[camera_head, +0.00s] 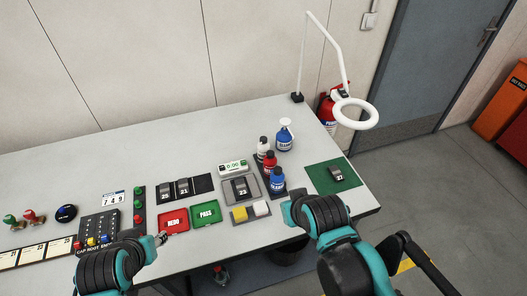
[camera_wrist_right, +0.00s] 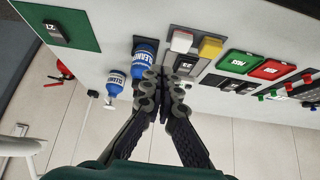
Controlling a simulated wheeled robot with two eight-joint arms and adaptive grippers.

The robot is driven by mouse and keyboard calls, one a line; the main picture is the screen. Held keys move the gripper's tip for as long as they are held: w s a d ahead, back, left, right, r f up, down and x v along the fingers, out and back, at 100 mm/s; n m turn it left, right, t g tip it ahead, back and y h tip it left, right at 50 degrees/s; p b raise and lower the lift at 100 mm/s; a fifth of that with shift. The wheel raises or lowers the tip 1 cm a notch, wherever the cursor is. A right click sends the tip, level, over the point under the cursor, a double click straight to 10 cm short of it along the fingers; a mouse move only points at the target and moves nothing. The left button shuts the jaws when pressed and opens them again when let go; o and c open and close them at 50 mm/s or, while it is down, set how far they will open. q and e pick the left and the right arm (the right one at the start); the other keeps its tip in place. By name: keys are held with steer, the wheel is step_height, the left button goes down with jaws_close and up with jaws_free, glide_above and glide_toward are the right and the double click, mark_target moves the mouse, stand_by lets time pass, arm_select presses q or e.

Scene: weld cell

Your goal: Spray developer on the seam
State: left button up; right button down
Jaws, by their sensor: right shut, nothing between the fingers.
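A white bottle (camera_head: 263,147), a red bottle (camera_head: 270,161) and a blue bottle (camera_head: 277,181) stand upright in a row on a dark rack. The blue one shows beside my fingers in the right wrist view (camera_wrist_right: 145,50); the white and red ones are hidden there. A dark plate marked 23 (camera_head: 241,189) lies in a grey fixture left of the row; its seam is too small to make out. My right gripper (camera_head: 292,206) is shut and empty, in front of the blue bottle. My left gripper (camera_head: 162,239) is empty near the front edge; its fingers are too small to judge.
A blue spray bottle (camera_head: 285,136) stands behind the row. A plate marked 27 (camera_head: 336,173) lies on a green mat (camera_head: 318,180). Red REDO (camera_head: 173,220) and green PASS (camera_head: 206,212) trays, yellow and white blocks, and a ring lamp (camera_head: 356,114) stand around. The table's back left is clear.

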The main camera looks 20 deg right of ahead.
stand_by(0.5)
step_height(320, 180, up, 7)
steer(key=n+t+y+p, duration=0.2)
steer(key=n+p, duration=0.9)
steer(key=n, duration=0.1)
glide_above(265, 140)
steer(key=shift+a, duration=0.1)
steer(key=shift+f+b, duration=0.2)
steer(key=shift+b, duration=0.1)
step_height(265, 140, down, 8)
steer(key=b, duration=0.6)
steer(key=shift+f, duration=0.25)
steer(key=shift+b, duration=0.35)
